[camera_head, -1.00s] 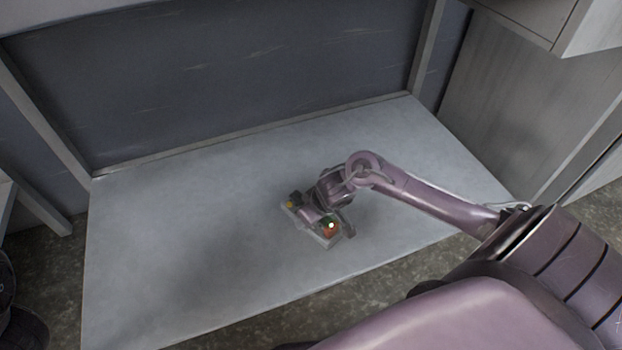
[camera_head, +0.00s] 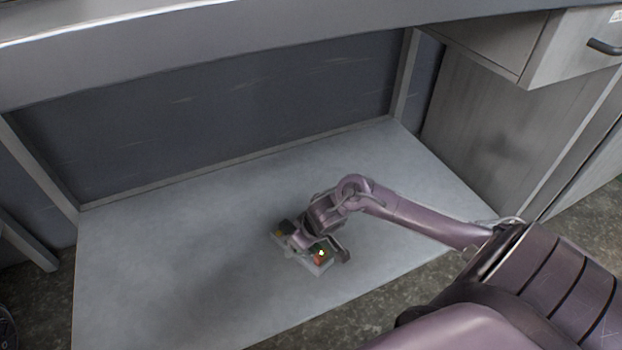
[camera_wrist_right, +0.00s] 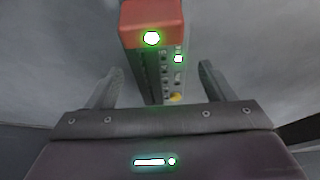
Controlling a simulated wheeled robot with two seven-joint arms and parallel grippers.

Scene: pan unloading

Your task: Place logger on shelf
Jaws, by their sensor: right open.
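The logger (camera_head: 318,267) is a small grey box with a red end and a yellow part, lying on the grey lower shelf (camera_head: 180,270). In the right wrist view the logger (camera_wrist_right: 152,62) shows its red end, a lit white-green spot and a row of small controls. My right gripper (camera_head: 312,245) is low over the logger. In the wrist view its two fingers (camera_wrist_right: 155,85) stand apart on either side of the logger, with gaps showing beside it. My left gripper is not in view.
A worktop (camera_head: 250,55) spans above the shelf. A drawer unit (camera_head: 560,55) with a dark handle hangs at the upper right. A dark back panel (camera_head: 230,120) closes the rear. The shelf is clear left of the logger.

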